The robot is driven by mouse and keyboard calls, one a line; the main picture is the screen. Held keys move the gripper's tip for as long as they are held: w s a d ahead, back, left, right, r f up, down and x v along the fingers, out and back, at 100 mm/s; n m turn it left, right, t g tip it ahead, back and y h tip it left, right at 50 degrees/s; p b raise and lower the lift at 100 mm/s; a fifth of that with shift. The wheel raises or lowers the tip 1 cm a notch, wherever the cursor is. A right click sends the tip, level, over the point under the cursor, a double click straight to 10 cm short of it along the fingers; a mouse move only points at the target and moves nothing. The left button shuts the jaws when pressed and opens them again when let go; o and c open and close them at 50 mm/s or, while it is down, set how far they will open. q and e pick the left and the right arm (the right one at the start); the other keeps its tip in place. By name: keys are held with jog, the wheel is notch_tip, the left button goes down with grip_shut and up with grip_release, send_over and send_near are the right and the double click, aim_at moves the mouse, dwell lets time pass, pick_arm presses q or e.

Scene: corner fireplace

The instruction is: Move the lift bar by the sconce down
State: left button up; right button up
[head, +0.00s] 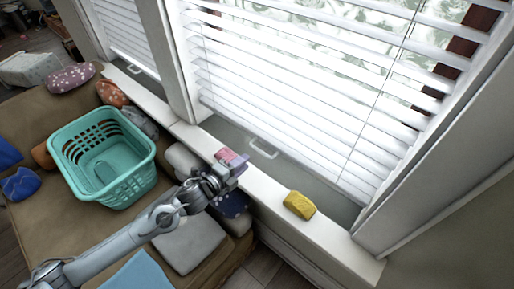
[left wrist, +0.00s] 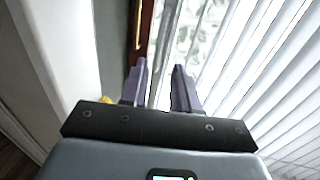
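A white lift bar (head: 263,148) hangs at the lower edge of the large white blind (head: 290,95), just above the window sill. A second white lift bar (head: 134,70) shows at the smaller blind on the left. No sconce shows, so I cannot tell which bar is beside it. My left gripper (head: 238,168) is over the sill, a little left of and nearer than the large blind's bar, apart from it. In the left wrist view its two fingers (left wrist: 160,68) are spread with nothing between them, and blind slats (left wrist: 255,70) lie to the right. My right gripper is not in view.
A yellow sponge-like block (head: 299,205) lies on the white sill (head: 330,238). A pink item (head: 228,155) shows right behind my left gripper. A teal basket (head: 103,160) stands on the brown sofa (head: 60,222) among cushions. The sill's right end is clear.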

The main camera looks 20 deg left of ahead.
aim_at(261, 151)
pick_arm(q)
jog(key=b+x, duration=0.1)
jog(key=x, duration=0.5)
jog(key=b+x, duration=0.1)
jog(key=x, duration=0.2)
jog(key=shift+w+d+f+b, duration=0.15)
jog(key=shift+w+d+b, duration=0.1)
jog(key=shift+d+b, duration=0.15)
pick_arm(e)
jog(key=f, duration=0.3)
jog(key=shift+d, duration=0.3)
pick_arm(q)
grip_shut()
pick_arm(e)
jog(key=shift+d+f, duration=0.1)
